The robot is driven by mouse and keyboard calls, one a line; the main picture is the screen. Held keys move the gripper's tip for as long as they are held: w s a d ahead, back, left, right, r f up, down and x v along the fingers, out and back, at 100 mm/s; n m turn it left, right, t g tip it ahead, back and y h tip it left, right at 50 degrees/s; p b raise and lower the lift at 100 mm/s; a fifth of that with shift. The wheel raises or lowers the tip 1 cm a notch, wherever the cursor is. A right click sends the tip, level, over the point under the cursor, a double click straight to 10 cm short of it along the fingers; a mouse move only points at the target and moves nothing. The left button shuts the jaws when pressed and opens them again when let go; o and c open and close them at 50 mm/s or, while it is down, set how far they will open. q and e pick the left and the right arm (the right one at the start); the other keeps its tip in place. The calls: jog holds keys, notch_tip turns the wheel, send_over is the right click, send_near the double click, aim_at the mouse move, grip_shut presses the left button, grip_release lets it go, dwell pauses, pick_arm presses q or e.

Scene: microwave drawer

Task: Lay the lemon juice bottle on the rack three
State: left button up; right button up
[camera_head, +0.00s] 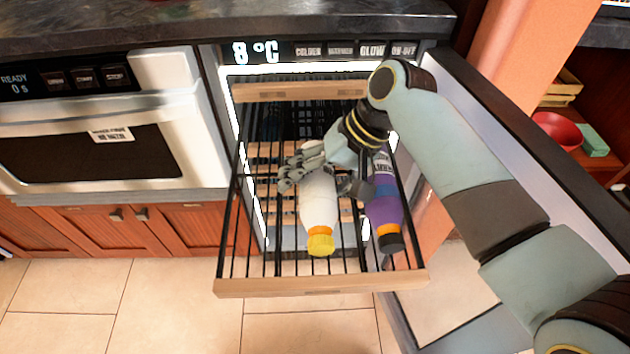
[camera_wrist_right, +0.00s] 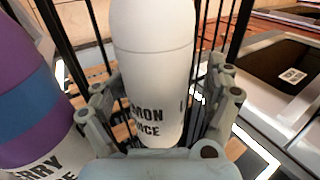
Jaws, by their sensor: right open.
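The lemon juice bottle (camera_head: 318,203), white with an orange neck and yellow cap, lies on the pulled-out wire rack (camera_head: 318,285) with its cap toward the rack's wooden front. My right gripper (camera_head: 325,178) is open, with its fingers on either side of the bottle near its base. In the right wrist view, the white bottle (camera_wrist_right: 153,65) with black lettering sits between the open fingers (camera_wrist_right: 165,85). I cannot tell whether the fingers touch it, or which number this rack has. My left gripper is not in view.
A purple bottle (camera_head: 384,208) lies close on the right of the same rack; it also shows in the wrist view (camera_wrist_right: 30,95). The rack's left part is bare. More wooden-fronted racks show above and below. The open cooler door (camera_head: 480,110) stands at right, an oven (camera_head: 100,130) at left.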

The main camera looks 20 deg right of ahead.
notch_tip(320, 180, up, 10)
dwell(0.5)
dwell(0.4)
